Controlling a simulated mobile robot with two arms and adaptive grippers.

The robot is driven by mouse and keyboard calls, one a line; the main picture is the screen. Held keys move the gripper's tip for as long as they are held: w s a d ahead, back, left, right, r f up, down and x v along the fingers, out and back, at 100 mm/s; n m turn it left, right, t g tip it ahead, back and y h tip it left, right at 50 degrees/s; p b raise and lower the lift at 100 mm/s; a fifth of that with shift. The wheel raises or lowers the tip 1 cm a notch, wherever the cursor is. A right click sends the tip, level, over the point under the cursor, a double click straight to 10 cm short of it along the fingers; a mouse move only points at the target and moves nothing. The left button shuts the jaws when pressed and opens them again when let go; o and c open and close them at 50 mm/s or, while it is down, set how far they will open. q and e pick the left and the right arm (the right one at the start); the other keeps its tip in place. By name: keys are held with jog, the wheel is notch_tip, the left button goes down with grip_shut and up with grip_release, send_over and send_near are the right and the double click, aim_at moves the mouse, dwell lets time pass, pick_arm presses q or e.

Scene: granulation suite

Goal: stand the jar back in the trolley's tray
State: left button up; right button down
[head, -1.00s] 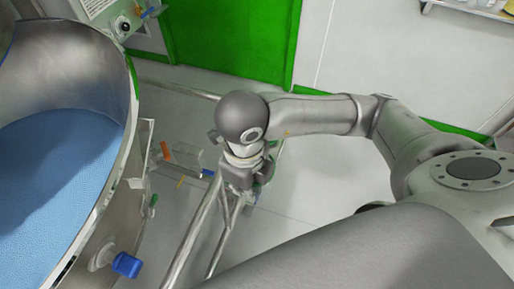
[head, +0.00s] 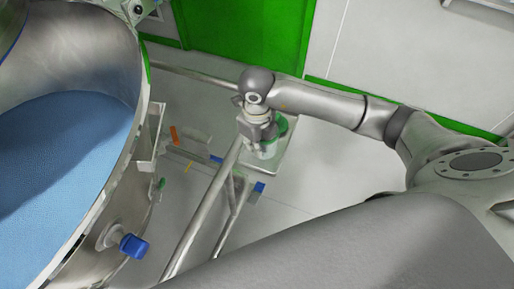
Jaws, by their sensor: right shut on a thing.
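My right gripper (head: 263,138) points down at the end of its arm, near the middle of the head view. It is shut on a pale, see-through jar (head: 268,152), which shows just below the fingers; the gripper hides much of it. A round green part (head: 281,124), perhaps a lid, shows right beside the gripper; I cannot tell whether it belongs to this jar. Under them is a pale grey tray (head: 287,157) by the metal rails. I cannot tell whether the jar touches the tray. My left gripper is not in view.
A large steel bowl (head: 118,50) holding blue material (head: 60,150) fills the left side, with a blue-knobbed fitting (head: 132,246) on its outside. Metal rails (head: 205,215) run between the bowl and the tray. A green door (head: 245,35) stands behind. Pale floor is clear right of the tray.

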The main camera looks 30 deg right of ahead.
jog(key=shift+w+d+f, duration=0.1)
jog(key=shift+w+f, duration=0.1)
jog(key=shift+f, duration=0.05)
notch_tip(320, 180, down, 3)
jog(key=shift+p, duration=0.4)
jog(key=shift+f, duration=0.1)
jog(key=shift+f, duration=0.2)
jog(key=c, duration=1.5)
grip_release()
jog(key=shift+r, duration=0.1)
